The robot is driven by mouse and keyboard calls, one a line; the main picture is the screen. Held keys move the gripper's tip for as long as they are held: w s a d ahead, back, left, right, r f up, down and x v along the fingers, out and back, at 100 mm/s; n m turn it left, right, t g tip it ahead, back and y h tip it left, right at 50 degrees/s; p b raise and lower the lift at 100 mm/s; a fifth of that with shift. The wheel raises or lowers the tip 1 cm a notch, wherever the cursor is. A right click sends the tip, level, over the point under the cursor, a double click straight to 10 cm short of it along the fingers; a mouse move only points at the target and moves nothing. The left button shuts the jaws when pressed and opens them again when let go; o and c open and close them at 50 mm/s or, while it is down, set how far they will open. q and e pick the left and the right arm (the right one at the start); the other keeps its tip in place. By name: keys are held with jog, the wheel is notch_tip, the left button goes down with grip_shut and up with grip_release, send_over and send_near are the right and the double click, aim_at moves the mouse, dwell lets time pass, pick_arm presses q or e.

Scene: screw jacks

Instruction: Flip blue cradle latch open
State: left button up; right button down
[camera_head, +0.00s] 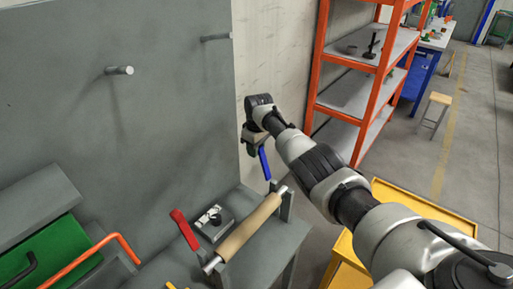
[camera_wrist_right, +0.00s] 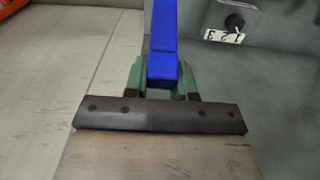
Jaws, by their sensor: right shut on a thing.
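The blue cradle latch (camera_head: 265,163) is a narrow blue lever at the far right end of the grey bench. It stands nearly upright, leaning a little, and its upper end meets my right gripper (camera_head: 256,140). In the right wrist view the blue latch (camera_wrist_right: 170,58) runs between the greenish fingers of my right gripper (camera_wrist_right: 165,88), which is shut on it. The latch's pivot is hidden in the head view. A red latch (camera_head: 184,230) stands tilted at the near end. A tan roller (camera_head: 245,228) lies between the two ends. My left gripper is not in view.
A small grey box (camera_head: 214,222) sits behind the roller; a box numbered 1 2 3 (camera_wrist_right: 229,20) shows in the wrist view. A grey panel (camera_head: 150,110) with pegs rises behind. Orange shelving (camera_head: 317,75) and a yellow cart (camera_head: 420,203) are to the right.

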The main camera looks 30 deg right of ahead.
jog(key=shift+s+a+f, duration=0.1)
jog(key=shift+a+f, duration=0.05)
jog(key=shift+f, duration=0.45)
jog(key=c, duration=1.2)
grip_release()
jog(key=shift+c, duration=0.2)
jog(key=o, duration=0.3)
jog(key=shift+r, duration=0.1)
jog(key=shift+r, duration=0.1)
jog(key=shift+r, duration=0.45)
jog(key=r, duration=0.5)
jog(key=r+b, duration=0.1)
jog(key=r, duration=0.3)
jog(key=shift+s+d+r, duration=0.2)
jog(key=shift+r, duration=0.2)
jog(key=shift+f, duration=0.1)
